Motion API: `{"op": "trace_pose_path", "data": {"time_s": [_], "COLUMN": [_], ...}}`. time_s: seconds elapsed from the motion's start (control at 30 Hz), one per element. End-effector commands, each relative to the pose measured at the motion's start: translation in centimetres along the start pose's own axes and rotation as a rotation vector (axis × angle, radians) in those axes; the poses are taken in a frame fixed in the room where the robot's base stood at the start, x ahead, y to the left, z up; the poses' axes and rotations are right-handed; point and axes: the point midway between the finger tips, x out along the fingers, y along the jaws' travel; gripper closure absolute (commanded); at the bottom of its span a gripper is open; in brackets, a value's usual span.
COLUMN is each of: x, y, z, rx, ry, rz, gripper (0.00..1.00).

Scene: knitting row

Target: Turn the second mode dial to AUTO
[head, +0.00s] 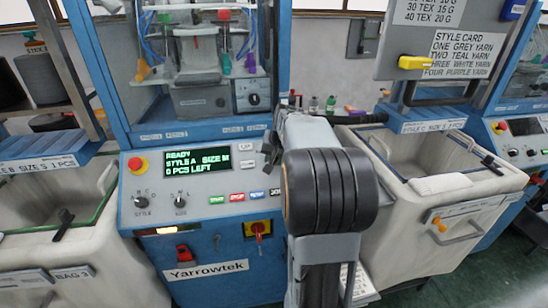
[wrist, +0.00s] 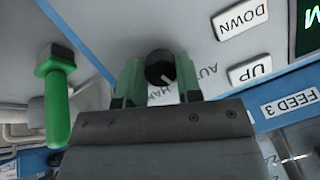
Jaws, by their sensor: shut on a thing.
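In the wrist view a black mode dial (wrist: 158,64) sits on the pale panel between the two green fingers of my gripper (wrist: 159,82). My gripper is shut on the dial. The label HAND (wrist: 152,93) is partly covered by my gripper, and AUTO (wrist: 208,74) is to its right. A short white mark on the dial points down and slightly right, roughly toward the gap between the labels. In the head view my gripper (head: 271,148) reaches the right part of the middle machine's panel, and my arm hides the dial.
UP (wrist: 249,70) and DOWN (wrist: 240,17) buttons are close to the dial. A green lever (wrist: 58,98) stands to the left in the wrist view. A display (head: 197,161), red stop button (head: 138,166) and two knobs share the panel. An open bin (head: 455,205) is right of my arm.

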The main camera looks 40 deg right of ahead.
Motion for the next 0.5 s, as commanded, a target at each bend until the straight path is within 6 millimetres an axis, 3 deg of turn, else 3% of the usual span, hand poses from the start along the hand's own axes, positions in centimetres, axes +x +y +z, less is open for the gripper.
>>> {"op": "trace_pose_path", "data": {"time_s": [0.5], "x": [-0.07], "y": [-0.16], "z": [-0.07], "rx": [-0.193], "ry": [-0.004], "rz": [0.055], "gripper": [0.91]}}
